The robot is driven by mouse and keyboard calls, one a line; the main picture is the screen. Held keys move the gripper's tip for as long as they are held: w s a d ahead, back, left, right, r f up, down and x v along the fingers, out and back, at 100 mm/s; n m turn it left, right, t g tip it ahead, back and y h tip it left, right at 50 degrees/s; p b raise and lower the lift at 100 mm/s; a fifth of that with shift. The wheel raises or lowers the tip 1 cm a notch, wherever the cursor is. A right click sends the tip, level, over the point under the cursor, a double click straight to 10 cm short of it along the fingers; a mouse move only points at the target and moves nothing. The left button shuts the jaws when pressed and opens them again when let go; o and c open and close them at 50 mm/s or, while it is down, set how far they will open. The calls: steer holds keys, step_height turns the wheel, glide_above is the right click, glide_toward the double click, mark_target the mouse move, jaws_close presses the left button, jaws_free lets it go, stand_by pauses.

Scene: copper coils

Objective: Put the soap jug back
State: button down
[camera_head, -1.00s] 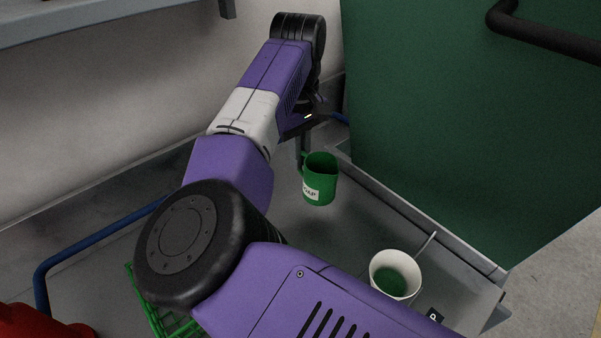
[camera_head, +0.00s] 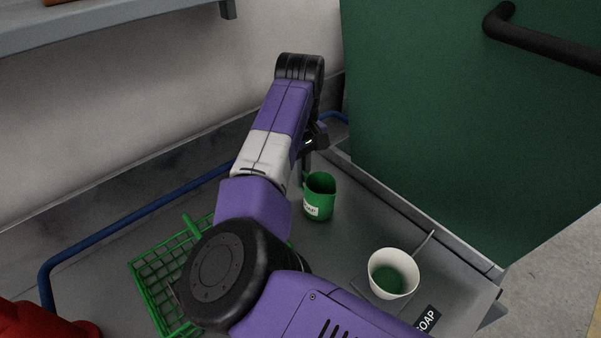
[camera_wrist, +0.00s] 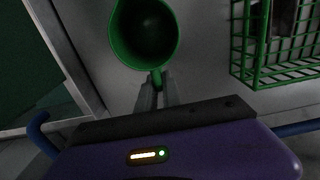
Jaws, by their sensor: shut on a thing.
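The soap jug (camera_head: 319,200) is green with a white label, upright, over the grey cart top (camera_head: 345,235) near its far right corner. I cannot tell if its base touches the surface. My gripper (camera_head: 306,168) is at the jug's far side, partly hidden by my arm. In the wrist view my gripper (camera_wrist: 157,84) is shut on the handle of the jug (camera_wrist: 143,62), whose open mouth faces the camera and looks dark inside.
A green wire basket (camera_head: 140,268) is at left, behind a red object (camera_head: 40,322). A blue rail (camera_head: 120,222) borders the cart. A green panel (camera_head: 450,120) rises at right.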

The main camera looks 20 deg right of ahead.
steer(key=shift+f, duration=0.15)
steer(key=c, duration=1.5)
jaws_free()
steer(key=shift+r+b, duration=0.3)
steer(key=shift+r, duration=3.65)
steer(key=shift+s, duration=0.1)
